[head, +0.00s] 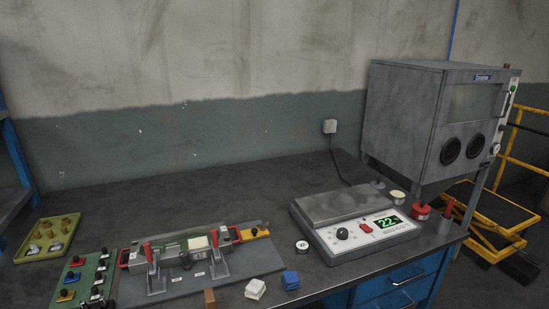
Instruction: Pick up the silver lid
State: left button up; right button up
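No thing is plainly a separate silver lid. A small round tin with a pale silvery top (302,246) stands on the bench just left of the scale-like device. The device carries a flat grey metal plate (340,204) on its top. A small grey round piece (378,184) lies behind the device, too small to tell what it is. Neither of my grippers is in view.
The device (357,237) has a lit green display. A clamp fixture with red handles (186,254), green board (85,280), olive tray (47,238), white block (255,289), blue block (290,280) and red pot (421,211) share the bench. The bench's back middle is clear.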

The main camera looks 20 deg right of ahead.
aim_at(377, 184)
jog(key=z, duration=1.4)
jog(key=k+l, duration=0.05)
